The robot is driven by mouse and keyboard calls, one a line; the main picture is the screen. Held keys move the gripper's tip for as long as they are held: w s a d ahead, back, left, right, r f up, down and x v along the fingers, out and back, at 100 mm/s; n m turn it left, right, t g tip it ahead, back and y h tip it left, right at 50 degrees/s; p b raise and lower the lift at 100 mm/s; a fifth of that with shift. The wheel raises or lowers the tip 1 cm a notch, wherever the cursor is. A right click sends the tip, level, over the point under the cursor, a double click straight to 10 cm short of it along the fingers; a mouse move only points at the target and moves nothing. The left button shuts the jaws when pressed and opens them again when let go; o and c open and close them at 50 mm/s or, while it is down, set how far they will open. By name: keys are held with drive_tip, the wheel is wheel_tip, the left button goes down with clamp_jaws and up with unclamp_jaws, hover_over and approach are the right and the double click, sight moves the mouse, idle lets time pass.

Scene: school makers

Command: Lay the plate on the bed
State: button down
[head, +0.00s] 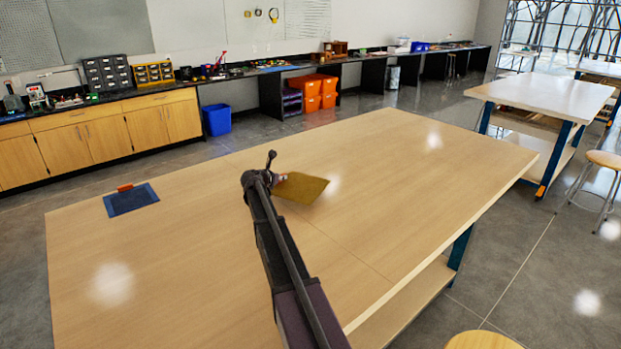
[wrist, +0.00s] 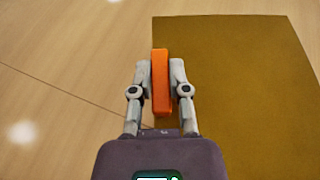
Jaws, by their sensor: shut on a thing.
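The plate (head: 301,187) is a flat golden-brown sheet with an orange grip piece (wrist: 160,82). My gripper (wrist: 160,85) is shut on that orange piece, one finger on each side. The plate (wrist: 235,80) spreads beyond and to the right of the fingers in the wrist view. In the head view my gripper (head: 274,178) is over the middle of the table, with the plate to its right. Whether the plate touches the table is hard to tell. The bed (head: 131,200) appears to be the dark blue square on the table at the left, with a small orange piece at its back edge.
The large wooden table (head: 390,190) is otherwise bare, with clear room between the plate and the blue square. A stool (head: 482,341) stands at the table's front right. A counter with cabinets (head: 105,137), a blue bin (head: 217,120) and orange bins (head: 314,92) lie behind.

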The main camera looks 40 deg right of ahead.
sight(305, 175)
drive_tip(key=w+d, duration=0.1)
drive_tip(key=d, duration=0.3)
drive_tip(key=w+d, duration=0.1)
drive_tip(key=d, duration=0.3)
drive_tip(key=w+d+f+b, duration=0.1)
drive_tip(key=d, duration=0.3)
drive_tip(key=shift+d+f, duration=0.1)
drive_tip(key=shift+d, duration=0.05)
drive_tip(key=shift+w+d, duration=0.15)
drive_tip(key=shift+d, duration=0.4)
drive_tip(key=shift+d+f+b, duration=0.1)
drive_tip(key=shift+f+b, duration=0.25)
drive_tip(key=shift+b, duration=0.1)
wheel_tip(305, 175, down, 3)
drive_tip(key=b, duration=0.3)
drive_tip(key=c, duration=0.6)
unclamp_jaws()
